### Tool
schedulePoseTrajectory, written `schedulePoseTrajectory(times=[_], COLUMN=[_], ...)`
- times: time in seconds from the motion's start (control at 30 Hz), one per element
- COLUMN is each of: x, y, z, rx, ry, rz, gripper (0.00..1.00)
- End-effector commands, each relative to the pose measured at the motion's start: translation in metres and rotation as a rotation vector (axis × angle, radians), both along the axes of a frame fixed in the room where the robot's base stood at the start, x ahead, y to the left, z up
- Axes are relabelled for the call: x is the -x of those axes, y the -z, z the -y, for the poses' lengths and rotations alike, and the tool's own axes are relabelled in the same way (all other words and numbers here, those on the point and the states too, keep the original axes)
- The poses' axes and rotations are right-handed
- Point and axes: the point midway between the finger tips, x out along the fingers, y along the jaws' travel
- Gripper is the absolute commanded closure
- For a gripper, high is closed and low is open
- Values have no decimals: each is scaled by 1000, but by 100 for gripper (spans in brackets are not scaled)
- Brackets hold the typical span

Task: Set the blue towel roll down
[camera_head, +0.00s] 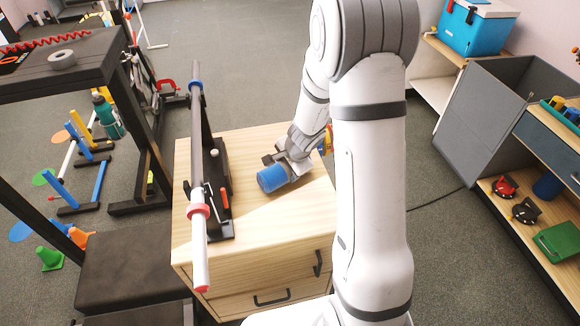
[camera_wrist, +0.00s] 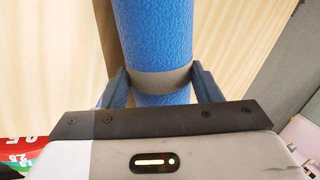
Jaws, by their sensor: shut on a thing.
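The blue towel roll (camera_head: 272,179) is at the wooden cabinet top, in front of my gripper (camera_head: 283,161) in the head view. In the wrist view the roll (camera_wrist: 153,35) runs up the picture, with a grey-beige band around it between the fingers. My gripper (camera_wrist: 162,84) is shut on the roll, one finger on each side of the band. The wooden cabinet top (camera_head: 277,220) is under or just below the roll; I cannot tell whether they touch. Part of the gripper is hidden by the wrist and arm in the head view.
A long grey bar with red and blue collars (camera_head: 197,150) rests on a black stand (camera_head: 219,215) left of the roll. The front right of the cabinet top is clear. A grey open box (camera_head: 485,115) and a shelf (camera_head: 540,210) stand at the right.

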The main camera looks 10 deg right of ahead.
Motion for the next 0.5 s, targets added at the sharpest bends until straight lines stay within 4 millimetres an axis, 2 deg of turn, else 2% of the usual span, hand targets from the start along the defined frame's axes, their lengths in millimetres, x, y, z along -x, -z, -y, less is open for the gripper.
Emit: schedulePoseTrajectory(times=[0.03,0.27,0.5], x=[0,0,0], y=[1,1,0], z=[0,0,-1], rx=[0,0,0], ry=[0,0,-1], rz=[0,0,0], gripper=[40,21,20])
